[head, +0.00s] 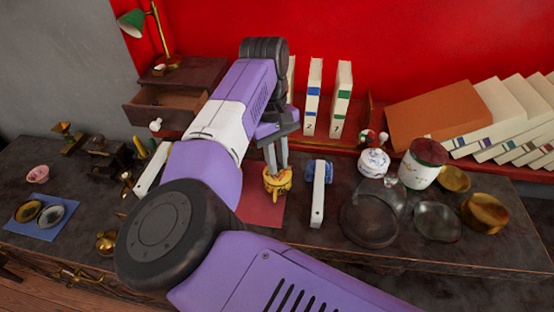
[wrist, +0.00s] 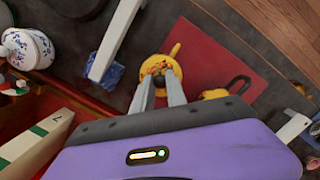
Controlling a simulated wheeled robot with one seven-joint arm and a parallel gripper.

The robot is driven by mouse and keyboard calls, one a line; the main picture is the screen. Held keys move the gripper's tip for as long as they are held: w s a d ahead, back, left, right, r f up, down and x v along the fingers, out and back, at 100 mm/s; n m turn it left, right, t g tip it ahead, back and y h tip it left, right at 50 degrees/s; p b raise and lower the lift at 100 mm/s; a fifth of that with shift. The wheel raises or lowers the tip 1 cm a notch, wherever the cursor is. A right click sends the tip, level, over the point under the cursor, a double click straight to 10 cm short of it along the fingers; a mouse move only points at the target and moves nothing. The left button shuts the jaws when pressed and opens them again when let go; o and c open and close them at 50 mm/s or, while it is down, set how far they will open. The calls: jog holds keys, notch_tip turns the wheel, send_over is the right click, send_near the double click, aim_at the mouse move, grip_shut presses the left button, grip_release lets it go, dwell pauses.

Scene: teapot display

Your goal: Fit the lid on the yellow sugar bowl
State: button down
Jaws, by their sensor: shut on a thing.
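The yellow sugar bowl (head: 277,183) stands on a red mat (head: 262,212). In the wrist view the bowl (wrist: 165,58) shows beyond my fingertips, with a small yellow handle at its upper right. My gripper (head: 276,168) points down over the bowl's top. In the wrist view my gripper (wrist: 161,80) is shut on a small dark knob of the patterned lid (wrist: 156,69). The lid is at the bowl's mouth, but I cannot tell whether it is seated or just above the rim.
A yellow piece with a black handle (wrist: 238,85) lies near the mat's edge. A white bar on a blue block (head: 319,190) stands right of the bowl. Glass dishes (head: 370,222), a blue-and-white jar (head: 374,162) and a white canister (head: 418,176) crowd the right. Books line the back.

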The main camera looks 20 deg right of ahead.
jog(key=shift+f, duration=0.25)
jog(key=c, duration=1.3)
grip_release()
jog(key=shift+o, duration=0.2)
jog(key=shift+b, duration=0.3)
notch_tip(320, 180, up, 8)
jog(key=w+b, duration=0.1)
jog(key=shift+a+f, duration=0.1)
jog(key=shift+f, duration=0.05)
